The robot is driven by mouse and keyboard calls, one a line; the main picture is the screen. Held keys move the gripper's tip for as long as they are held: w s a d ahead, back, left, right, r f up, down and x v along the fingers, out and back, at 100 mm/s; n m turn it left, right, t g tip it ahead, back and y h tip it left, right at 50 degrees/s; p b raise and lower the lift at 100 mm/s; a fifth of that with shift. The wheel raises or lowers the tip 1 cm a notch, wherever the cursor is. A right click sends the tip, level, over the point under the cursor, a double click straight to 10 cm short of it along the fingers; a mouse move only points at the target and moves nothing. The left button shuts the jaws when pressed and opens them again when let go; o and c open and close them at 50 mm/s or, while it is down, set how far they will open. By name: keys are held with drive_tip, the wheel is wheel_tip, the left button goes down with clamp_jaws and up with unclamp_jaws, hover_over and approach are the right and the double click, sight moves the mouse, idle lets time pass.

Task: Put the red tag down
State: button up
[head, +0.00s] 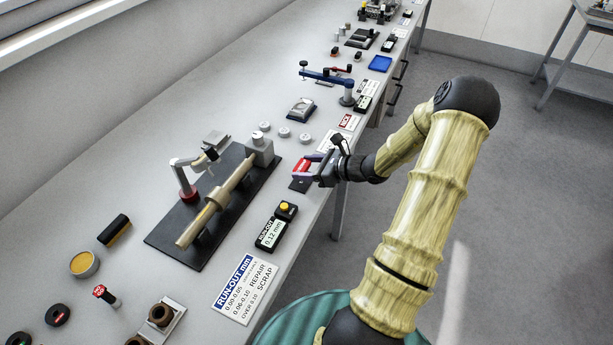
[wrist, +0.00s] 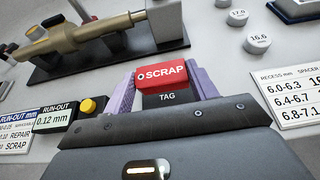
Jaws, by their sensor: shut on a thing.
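The red tag (wrist: 163,76), marked SCRAP, is held between the two purple fingers of my gripper (wrist: 158,88) in the wrist view. A dark block marked TAG (wrist: 167,97) shows just below the red tag, and I cannot tell whether the two touch. In the head view my gripper (head: 312,172) is over the front part of the bench, right of the shaft fixture, and the red tag (head: 302,165) shows between its fingers. A dark pad (head: 299,186) lies under the fingers.
A shaft (head: 215,205) rests on a black base (head: 175,243) to the left. The run-out readout (head: 270,234) showing 0.12 mm and a run-out card (head: 243,287) lie nearer. Several grey round pieces (head: 284,132) stand beyond my gripper. The bench edge is close on the right.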

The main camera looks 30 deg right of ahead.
drive_tip(key=shift+f, duration=1.95)
drive_tip(key=shift+f, duration=0.15)
drive_tip(key=o, duration=1)
drive_tip(key=shift+r, duration=0.25)
drive_tip(key=b+v, duration=0.1)
drive_tip(key=v, duration=1.1)
drive_tip(key=shift+f, duration=0.15)
